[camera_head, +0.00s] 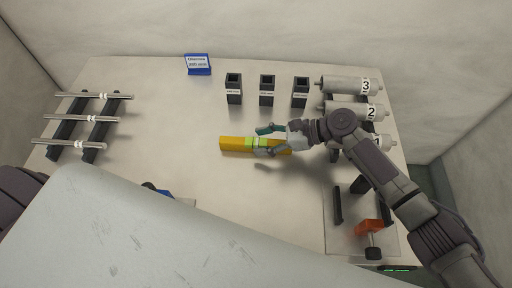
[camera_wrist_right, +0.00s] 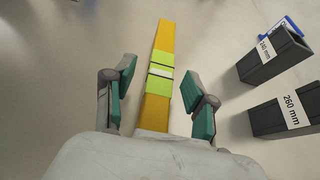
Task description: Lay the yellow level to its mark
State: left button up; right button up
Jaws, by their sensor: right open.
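The yellow level (camera_head: 232,144) is a long yellow bar with a lime-green middle section and dark lines, near the middle of the table. In the right wrist view the level (camera_wrist_right: 157,110) runs lengthwise between the teal finger pads. My right gripper (camera_head: 266,141) is open, with its fingers on either side of the level. In the right wrist view my right gripper (camera_wrist_right: 160,84) shows gaps between both pads and the bar. The right hand hides part of the level's right end in the head view. My left gripper is not in view. I cannot make out a mark for the level.
Dark square holders (camera_head: 267,91) with labels stand behind the level, beside a blue sign (camera_head: 198,65). Numbered grey cylinders (camera_head: 346,85) lie at the right. Silver rods (camera_head: 74,117) rest on dark rails at the left. A plate with an orange clamp (camera_head: 369,227) sits front right.

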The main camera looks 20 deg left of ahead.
aim_at(264, 142)
notch_tip(264, 142, up, 10)
dwell(0.4)
